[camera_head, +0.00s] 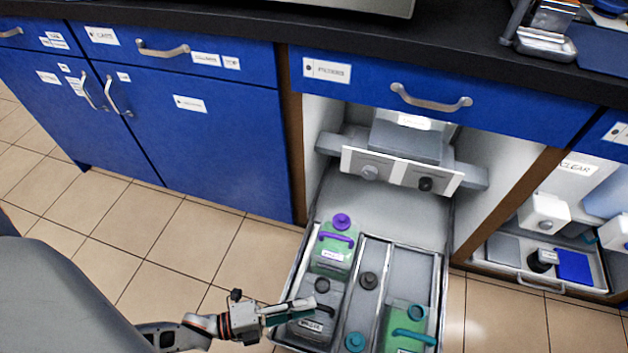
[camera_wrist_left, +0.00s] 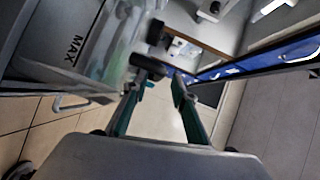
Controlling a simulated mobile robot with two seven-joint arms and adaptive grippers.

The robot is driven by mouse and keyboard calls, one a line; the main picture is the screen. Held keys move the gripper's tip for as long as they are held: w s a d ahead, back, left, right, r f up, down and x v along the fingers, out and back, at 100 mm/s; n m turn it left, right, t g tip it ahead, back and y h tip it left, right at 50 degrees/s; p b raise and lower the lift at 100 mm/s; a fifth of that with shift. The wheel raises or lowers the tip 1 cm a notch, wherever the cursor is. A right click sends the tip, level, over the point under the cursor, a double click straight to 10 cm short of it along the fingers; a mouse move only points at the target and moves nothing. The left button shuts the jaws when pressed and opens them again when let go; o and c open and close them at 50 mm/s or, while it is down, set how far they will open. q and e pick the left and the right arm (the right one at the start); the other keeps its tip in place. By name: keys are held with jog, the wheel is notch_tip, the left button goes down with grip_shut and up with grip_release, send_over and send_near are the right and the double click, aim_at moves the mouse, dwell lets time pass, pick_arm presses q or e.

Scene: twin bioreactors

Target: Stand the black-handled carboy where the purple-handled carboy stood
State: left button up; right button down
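The purple-handled carboy (camera_head: 333,256), green with a purple cap, stands in the far left of the pulled-out drawer tray (camera_head: 441,262). The black-handled carboy (camera_head: 318,328), grey with a black cap, stands just nearer in the same left lane. My left gripper (camera_head: 312,304) is at its handle and cap, coming from the left. In the left wrist view, the gripper's fingers (camera_wrist_left: 158,80) are apart, with a black part (camera_wrist_left: 148,66) near the left fingertip. A clear wall marked MAX (camera_wrist_left: 75,50) shows beside it. No grip is visible. My right gripper is not in view.
A teal-handled green carboy (camera_head: 405,328) stands in the right lane. A dark cap (camera_head: 368,280) and a teal cap (camera_head: 355,342) show in the middle lane. The drawer's back floor (camera_head: 385,205) is clear. Blue cabinets (camera_head: 190,120) border the left.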

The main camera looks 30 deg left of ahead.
pick_arm(q)
jog(key=v, duration=0.8)
jog(key=shift+s+a+p, duration=0.25)
jog(key=shift+p, duration=0.15)
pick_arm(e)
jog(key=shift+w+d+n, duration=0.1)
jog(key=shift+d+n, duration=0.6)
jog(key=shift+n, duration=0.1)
